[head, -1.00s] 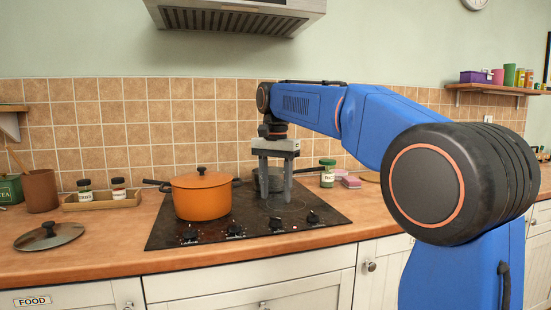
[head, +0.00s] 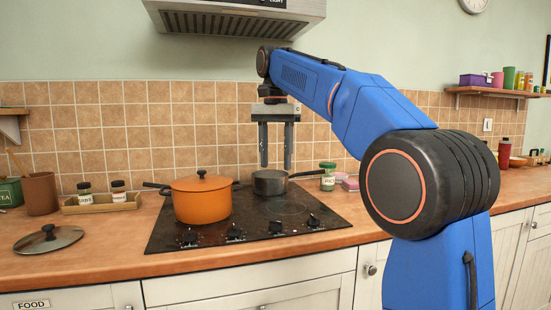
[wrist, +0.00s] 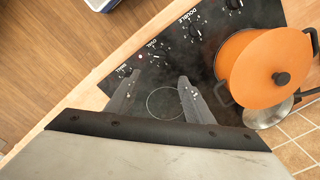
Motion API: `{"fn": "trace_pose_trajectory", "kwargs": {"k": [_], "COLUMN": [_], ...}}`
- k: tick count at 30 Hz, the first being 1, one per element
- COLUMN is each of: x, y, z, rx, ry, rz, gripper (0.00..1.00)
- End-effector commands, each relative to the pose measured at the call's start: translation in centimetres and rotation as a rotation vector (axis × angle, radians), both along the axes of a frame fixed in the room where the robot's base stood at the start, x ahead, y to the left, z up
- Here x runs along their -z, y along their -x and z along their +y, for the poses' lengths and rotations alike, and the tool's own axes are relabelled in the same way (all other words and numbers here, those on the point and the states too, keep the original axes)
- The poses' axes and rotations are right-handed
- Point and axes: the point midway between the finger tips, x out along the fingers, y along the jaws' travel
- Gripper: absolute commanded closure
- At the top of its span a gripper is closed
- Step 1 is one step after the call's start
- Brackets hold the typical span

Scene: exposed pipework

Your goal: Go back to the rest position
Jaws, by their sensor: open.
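My gripper (head: 276,165) hangs above the back of the black hob in the head view, its two fingers pointing down, apart and empty. It also shows in the wrist view (wrist: 154,85), open over the dark hob surface (wrist: 150,75). A grey saucepan (head: 270,183) stands on the hob just below and behind the fingertips. An orange pot with its lid on (head: 201,198) stands on the left of the hob, and the wrist view shows it (wrist: 262,75) at the right.
A loose lid (head: 48,239) lies on the counter at left. A tray with two jars (head: 102,202) and a brown pot (head: 40,193) stand behind it. A green-lidded jar (head: 327,176) stands right of the saucepan. The extractor hood (head: 235,18) hangs overhead. The hob's front right is clear.

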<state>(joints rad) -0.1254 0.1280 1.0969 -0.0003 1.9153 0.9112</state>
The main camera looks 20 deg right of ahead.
Motion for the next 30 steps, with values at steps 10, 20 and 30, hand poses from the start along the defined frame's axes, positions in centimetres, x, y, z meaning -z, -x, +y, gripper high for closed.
{"fn": "trace_pose_trajectory", "kwargs": {"k": [10,20,30], "x": [1.6,7.3,15.7], "y": [3.6,11.2,19.5], "z": [-1.2,-3.4,-5.1], "rx": [-0.083,-0.266,-0.453], "ry": [-0.003,0.007,0.044], "rz": [-0.045,-0.141,-0.238], "gripper": [0.52,0.52,0.52]}}
